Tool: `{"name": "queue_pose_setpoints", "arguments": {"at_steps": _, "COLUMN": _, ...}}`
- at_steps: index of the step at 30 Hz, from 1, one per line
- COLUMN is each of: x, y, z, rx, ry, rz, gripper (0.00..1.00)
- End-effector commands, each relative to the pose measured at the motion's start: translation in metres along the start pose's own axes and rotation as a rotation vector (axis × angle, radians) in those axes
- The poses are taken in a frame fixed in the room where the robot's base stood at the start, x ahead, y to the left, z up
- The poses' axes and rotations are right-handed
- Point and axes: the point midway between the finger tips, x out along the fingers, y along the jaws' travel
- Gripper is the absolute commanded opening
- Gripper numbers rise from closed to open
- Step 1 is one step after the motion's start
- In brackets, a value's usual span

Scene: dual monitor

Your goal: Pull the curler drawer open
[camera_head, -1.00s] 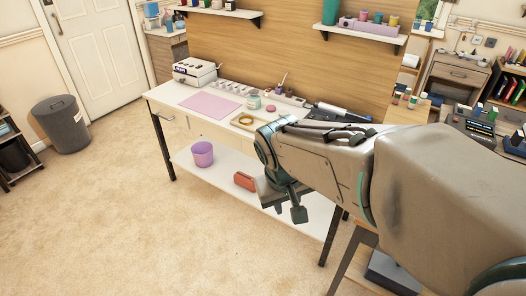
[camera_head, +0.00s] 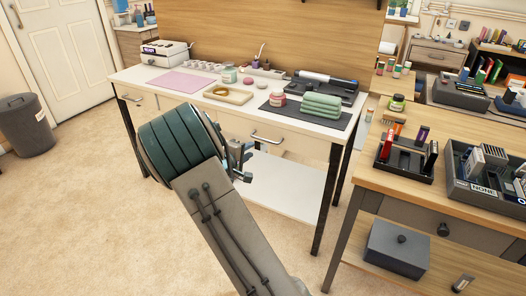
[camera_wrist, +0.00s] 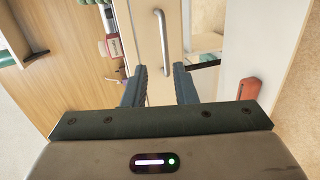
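The drawer (camera_head: 294,142) under the right part of the white desk has a pale front and a silver bar handle (camera_head: 266,137). Its front looks flush with the desk, so it appears closed. No label is readable, and its contents are hidden. My gripper (camera_head: 243,160) is just below and left of the handle in the head view, partly hidden by my wrist. In the wrist view my gripper (camera_wrist: 160,76) is open and empty. The handle (camera_wrist: 162,45) lies ahead, its near end between the two fingers in the picture. I cannot tell whether they touch.
Another desk drawer with a handle (camera_head: 131,97) is at the left. The desk top (camera_head: 222,109) holds jars, a pink mat and folded green towels (camera_head: 306,104). A lower shelf (camera_head: 285,190) is beneath. A wooden bench (camera_head: 375,180) stands close on the right.

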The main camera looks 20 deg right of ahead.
Motion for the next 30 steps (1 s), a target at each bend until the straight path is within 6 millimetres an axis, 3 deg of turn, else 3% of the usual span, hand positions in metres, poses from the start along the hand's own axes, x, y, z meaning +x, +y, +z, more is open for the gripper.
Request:
{"name": "queue_pose_setpoints", "arguments": {"at_steps": 1, "x": 0.003, "y": -0.009, "z": -0.007, "rx": -0.014, "ry": 0.019, "rz": 0.015, "gripper": 0.25}}
{"name": "queue_pose_setpoints", "arguments": {"at_steps": 8, "x": 0.018, "y": -0.013, "z": -0.016, "rx": -0.028, "ry": 0.045, "rz": 0.033, "gripper": 0.25}}
{"name": "queue_pose_setpoints", "arguments": {"at_steps": 21, "x": 0.107, "y": -0.010, "z": -0.018, "rx": -0.029, "ry": 0.042, "rz": 0.033, "gripper": 0.25}}
{"name": "queue_pose_setpoints", "arguments": {"at_steps": 30, "x": 0.140, "y": -0.009, "z": -0.020, "rx": -0.028, "ry": 0.043, "rz": 0.031, "gripper": 0.25}}
